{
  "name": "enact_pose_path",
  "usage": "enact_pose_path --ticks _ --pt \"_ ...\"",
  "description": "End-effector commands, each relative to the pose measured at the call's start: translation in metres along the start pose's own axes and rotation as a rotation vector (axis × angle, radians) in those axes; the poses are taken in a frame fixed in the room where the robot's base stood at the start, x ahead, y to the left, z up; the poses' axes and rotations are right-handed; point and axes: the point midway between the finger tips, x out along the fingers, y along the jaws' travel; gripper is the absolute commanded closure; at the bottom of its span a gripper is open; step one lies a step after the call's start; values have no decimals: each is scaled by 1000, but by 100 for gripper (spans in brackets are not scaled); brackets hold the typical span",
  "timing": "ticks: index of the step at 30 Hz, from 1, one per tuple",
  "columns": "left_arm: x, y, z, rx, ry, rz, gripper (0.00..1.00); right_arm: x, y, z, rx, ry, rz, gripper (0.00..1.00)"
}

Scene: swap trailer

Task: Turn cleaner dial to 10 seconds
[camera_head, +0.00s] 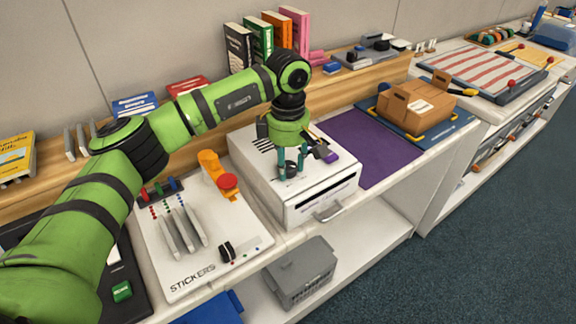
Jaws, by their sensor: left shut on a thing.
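The cleaner appears to be the white box (327,193) with a slotted top and a handle on its front. Its small black dial (291,171) sits on the top, partly covered by my fingers. My left gripper (291,163) comes down from above with its teal fingertips around the dial, shut on it. The dial's markings are too small or too covered to read, so its setting cannot be told. My right gripper is not in view.
A white stickers board (185,270) with levers and an orange piece (213,168) lies left of the box. A purple mat (368,147) lies right of it, then a cardboard box (415,103). Books (238,48) stand on the wooden ledge behind. A grey crate (302,270) sits below.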

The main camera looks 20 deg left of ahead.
Motion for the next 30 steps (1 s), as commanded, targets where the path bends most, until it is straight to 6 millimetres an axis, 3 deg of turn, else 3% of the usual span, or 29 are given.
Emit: enact_pose_path --ticks 18,19,20,21,30 --pt "0 0 0 41 1 -2 92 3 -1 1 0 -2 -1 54" --pt "0 0 0 41 1 -2 52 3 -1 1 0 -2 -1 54" --pt "0 0 0 41 1 -2 40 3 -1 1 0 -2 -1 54" --pt "0 0 0 41 1 -2 36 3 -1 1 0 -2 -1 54" --pt "0 0 0 40 0 -1 36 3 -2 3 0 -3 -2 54"
